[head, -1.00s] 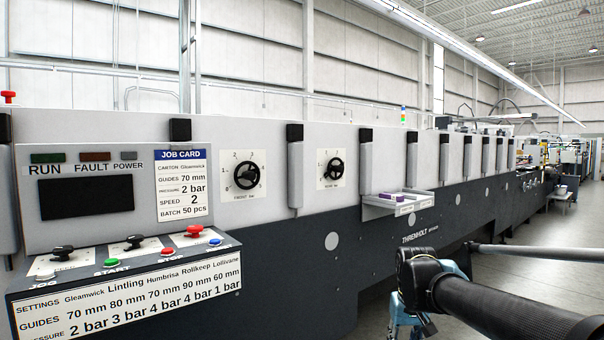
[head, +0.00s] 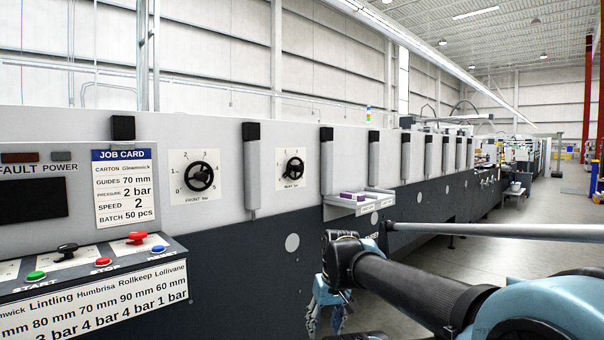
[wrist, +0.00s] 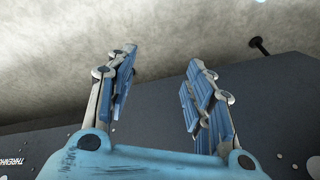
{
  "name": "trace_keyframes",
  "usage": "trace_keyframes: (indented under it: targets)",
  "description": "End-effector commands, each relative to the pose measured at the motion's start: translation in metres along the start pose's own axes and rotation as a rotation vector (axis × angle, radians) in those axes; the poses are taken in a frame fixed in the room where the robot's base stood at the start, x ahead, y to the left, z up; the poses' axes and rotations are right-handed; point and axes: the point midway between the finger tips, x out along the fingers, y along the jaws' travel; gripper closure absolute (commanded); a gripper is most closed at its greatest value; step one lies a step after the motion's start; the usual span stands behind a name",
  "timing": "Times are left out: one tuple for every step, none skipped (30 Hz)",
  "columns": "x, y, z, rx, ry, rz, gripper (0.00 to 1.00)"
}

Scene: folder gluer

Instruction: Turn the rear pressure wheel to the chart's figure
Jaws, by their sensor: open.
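The rear pressure wheel (head: 293,169) is a small black handwheel on a white dial plate, right of the front wheel; its label and setting are too small to read surely. The front wheel (head: 199,176) is a similar black handwheel on a numbered plate. The settings chart (head: 95,313) runs along the console's front edge, cut off at left. The job card (head: 125,188) reads Gleamwick, pressure 2 bar. My gripper (head: 327,312) hangs low in front of the machine, well below and right of the rear wheel. In the wrist view my gripper (wrist: 157,85) is open and empty.
A small shelf (head: 357,206) with purple cartons juts out right of the rear wheel. The console (head: 110,265) with buttons and knobs juts out at left. Open floor lies at right.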

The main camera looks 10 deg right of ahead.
Motion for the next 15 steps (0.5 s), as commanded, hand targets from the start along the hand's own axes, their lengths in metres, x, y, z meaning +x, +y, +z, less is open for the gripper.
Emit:
trace_keyframes:
  targets:
    - [-0.009, -0.006, -0.018, -0.031, 0.019, -0.043, 0.52]
    - [-0.014, -0.011, -0.028, -0.057, 0.034, -0.072, 0.52]
    - [-0.022, -0.016, -0.043, -0.094, 0.058, -0.111, 0.52]
    - [-0.028, -0.02, -0.056, -0.121, 0.08, -0.141, 0.52]
    - [-0.034, -0.024, -0.068, -0.149, 0.104, -0.17, 0.52]
    - [-0.043, -0.028, -0.085, -0.185, 0.138, -0.206, 0.52]
    - [-0.049, -0.03, -0.098, -0.213, 0.166, -0.231, 0.52]
    - [-0.056, -0.032, -0.112, -0.241, 0.195, -0.254, 0.52]
    - [-0.065, -0.034, -0.13, -0.276, 0.237, -0.283, 0.52]
    - [-0.072, -0.035, -0.143, -0.302, 0.27, -0.302, 0.52]
    - [-0.079, -0.035, -0.157, -0.328, 0.304, -0.32, 0.52]
    - [-0.089, -0.035, -0.175, -0.362, 0.352, -0.342, 0.52]
    - [-0.096, -0.034, -0.189, -0.388, 0.39, -0.355, 0.52]
    - [-0.103, -0.032, -0.203, -0.412, 0.429, -0.366, 0.52]
    - [-0.114, -0.029, -0.222, -0.445, 0.483, -0.378, 0.52]
